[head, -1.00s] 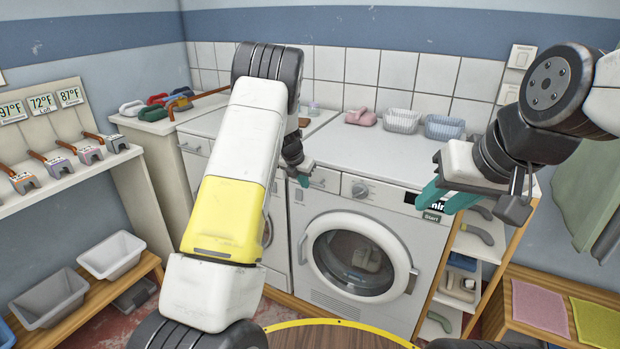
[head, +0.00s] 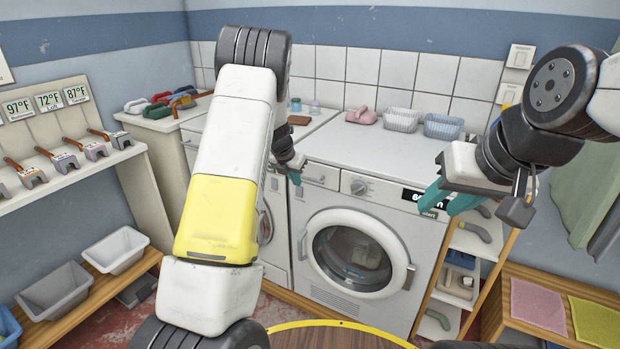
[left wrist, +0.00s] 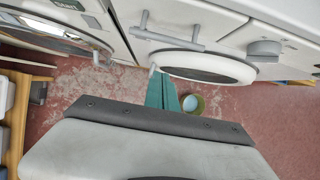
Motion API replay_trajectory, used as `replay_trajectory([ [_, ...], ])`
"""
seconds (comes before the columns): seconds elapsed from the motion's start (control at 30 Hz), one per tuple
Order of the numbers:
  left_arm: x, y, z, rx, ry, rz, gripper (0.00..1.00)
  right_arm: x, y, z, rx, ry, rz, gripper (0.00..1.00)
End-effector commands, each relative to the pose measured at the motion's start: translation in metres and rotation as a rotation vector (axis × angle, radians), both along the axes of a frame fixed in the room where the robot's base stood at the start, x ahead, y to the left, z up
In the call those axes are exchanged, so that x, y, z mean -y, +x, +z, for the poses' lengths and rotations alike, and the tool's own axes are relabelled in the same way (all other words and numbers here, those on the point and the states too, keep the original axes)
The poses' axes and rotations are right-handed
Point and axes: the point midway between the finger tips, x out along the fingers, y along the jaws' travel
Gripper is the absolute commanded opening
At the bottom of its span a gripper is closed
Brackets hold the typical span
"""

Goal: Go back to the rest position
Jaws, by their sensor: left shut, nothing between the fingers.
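My left gripper (head: 295,176) is shut and empty. In the head view it is small and partly hidden behind my left forearm, in front of the washing machines' upper front. In the left wrist view its teal fingers (left wrist: 163,94) are together over the red floor, near a machine's round door (left wrist: 205,68). My right gripper (head: 452,204) appears open and empty, its teal fingers apart. It hangs in front of the right machine's control panel and covers part of the display (head: 420,197).
The right washing machine (head: 318,268) has its round door closed. Two baskets (head: 401,119) and a pink item (head: 361,116) are on top. A shelf unit (head: 468,244) stands to its right. Grey bins (head: 55,290) sit on a bench at left. A yellow-rimmed round surface (head: 340,338) is close in front.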

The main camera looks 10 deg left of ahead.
Motion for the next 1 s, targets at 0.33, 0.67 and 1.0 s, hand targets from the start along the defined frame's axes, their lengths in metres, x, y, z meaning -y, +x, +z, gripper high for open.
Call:
replay_trajectory([
  [0.33, -0.009, -0.025, 0.05, -0.002, 0.0, 0.0, 0.0, 0.0, 0.0, 0.0, 0.001, 0.0, 0.0, 0.36],
  [0.67, 0.0, -0.073, 0.113, 0.075, 0.073, -0.322, 0.0, 0.0, 0.0, 0.0, 0.001, 0.0, 0.0, 0.36],
  [1.0, 0.03, -0.218, 0.217, 0.355, 0.435, -1.229, 0.0, 0.0, 0.0, 0.0, 0.001, 0.0, 0.0, 0.36],
])
